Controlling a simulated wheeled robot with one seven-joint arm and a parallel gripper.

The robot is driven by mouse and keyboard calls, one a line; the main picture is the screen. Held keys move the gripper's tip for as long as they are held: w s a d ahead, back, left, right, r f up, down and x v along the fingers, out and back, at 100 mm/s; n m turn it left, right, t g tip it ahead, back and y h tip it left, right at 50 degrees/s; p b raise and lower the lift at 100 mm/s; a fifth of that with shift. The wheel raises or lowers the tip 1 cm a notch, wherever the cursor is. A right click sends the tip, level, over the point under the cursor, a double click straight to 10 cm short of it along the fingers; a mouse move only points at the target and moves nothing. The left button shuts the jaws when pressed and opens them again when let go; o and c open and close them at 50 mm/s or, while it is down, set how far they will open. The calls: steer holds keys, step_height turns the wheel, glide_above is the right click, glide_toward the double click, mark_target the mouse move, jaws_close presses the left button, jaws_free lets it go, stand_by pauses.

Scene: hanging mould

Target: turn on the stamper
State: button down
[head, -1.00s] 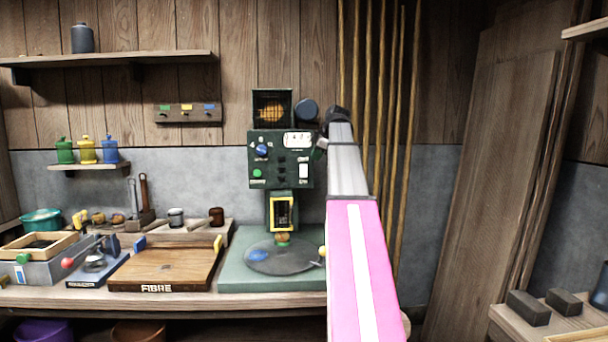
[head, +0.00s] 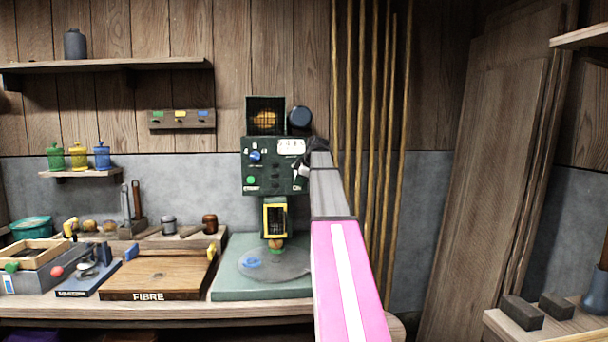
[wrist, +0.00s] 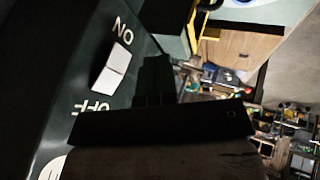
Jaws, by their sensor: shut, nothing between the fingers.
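The stamper (head: 262,180) is a dark green machine on the bench, with a front panel holding a blue knob (head: 256,156), a green button (head: 251,180) and a small dial. A white rocker switch (wrist: 111,70), with ON and OFF lettering at its two ends, shows in the wrist view. In the head view my gripper (head: 302,165) is in front of the panel's right part and hides most of this switch. My gripper (wrist: 153,72) is shut and empty, its dark fingers just beside the switch in the wrist view. Contact cannot be told.
A round grey plate (head: 275,265) lies under the stamper head. A wooden board marked FIBRE (head: 150,280) lies to its left. Small bottles (head: 78,157) stand on a wall shelf. Tall poles (head: 370,130) lean at the wall right of the stamper.

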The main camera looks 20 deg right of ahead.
steer(key=shift+w+d, duration=0.25)
steer(key=shift+w, duration=0.55)
steer(key=shift+w+d, duration=0.25)
steer(key=shift+w, duration=0.55)
steer(key=shift+f, duration=0.1)
steer(key=shift+w+d+f, duration=0.1)
steer(key=shift+w, duration=0.2)
steer(key=shift+r, duration=0.85)
